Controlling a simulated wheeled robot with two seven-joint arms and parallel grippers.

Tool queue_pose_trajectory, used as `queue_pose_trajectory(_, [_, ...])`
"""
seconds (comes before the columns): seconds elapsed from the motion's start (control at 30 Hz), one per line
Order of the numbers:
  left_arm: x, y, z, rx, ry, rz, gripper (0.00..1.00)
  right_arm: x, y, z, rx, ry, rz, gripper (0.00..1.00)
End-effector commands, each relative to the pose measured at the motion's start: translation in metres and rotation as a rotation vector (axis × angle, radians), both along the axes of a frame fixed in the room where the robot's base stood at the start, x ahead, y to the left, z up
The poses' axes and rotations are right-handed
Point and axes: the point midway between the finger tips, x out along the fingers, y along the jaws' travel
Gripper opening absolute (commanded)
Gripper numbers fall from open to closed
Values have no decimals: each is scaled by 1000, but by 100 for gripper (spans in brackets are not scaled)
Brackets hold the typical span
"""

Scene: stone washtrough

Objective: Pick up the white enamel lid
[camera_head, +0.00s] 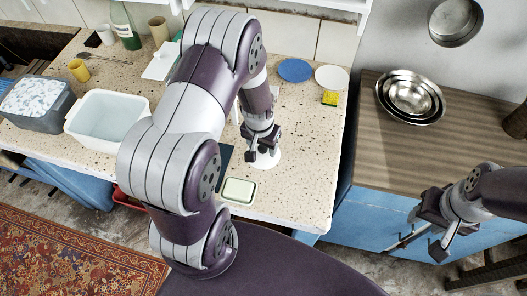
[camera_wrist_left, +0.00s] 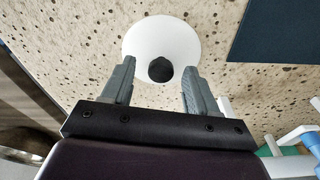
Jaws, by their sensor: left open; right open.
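The white enamel lid (camera_wrist_left: 160,38) lies on the speckled stone counter in the left wrist view. It is a white disc with a dark round knob (camera_wrist_left: 160,69) at its centre. My left gripper (camera_wrist_left: 158,64) is open above the lid, and its two fingers stand on either side of the knob without visibly gripping it. In the head view the lid (camera_head: 266,158) shows partly beneath my left gripper (camera_head: 256,150), and my arm hides some of the counter around it. My right gripper (camera_head: 414,243) is open and empty, in front of the blue cabinet at the right.
A green-white soap dish (camera_head: 238,190) and a dark blue flat item (camera_head: 224,155) lie close to the lid. A white basin (camera_head: 106,117) stands left. Metal bowls (camera_head: 410,97) rest on the wooden top.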

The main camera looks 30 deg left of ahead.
Motion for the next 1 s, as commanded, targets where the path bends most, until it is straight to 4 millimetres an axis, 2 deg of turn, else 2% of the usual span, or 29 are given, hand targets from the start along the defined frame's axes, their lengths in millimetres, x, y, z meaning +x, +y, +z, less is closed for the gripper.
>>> queue_pose_trajectory(0.1, [2,0,-12,0,-1,1,59,0,0,-1,0,0,0,46])
queue_pose_trajectory(0.3, [2,0,-13,0,-2,1,59,0,0,-1,0,0,0,46])
queue_pose_trajectory(0.37, [2,0,-13,0,-2,1,43,0,0,-1,0,1,0,46])
queue_pose_trajectory(0.4, [2,0,-13,0,-2,1,30,0,0,-1,0,1,0,46])
queue_pose_trajectory(0.5, [2,0,-13,0,-2,1,0,0,0,-1,0,0,0,46])
queue_pose_trajectory(0.83, [2,1,-10,0,-3,1,0,0,0,-1,0,0,0,46])
queue_pose_trajectory(1.0, [3,1,9,1,-5,1,0,0,0,-1,0,0,0,46])
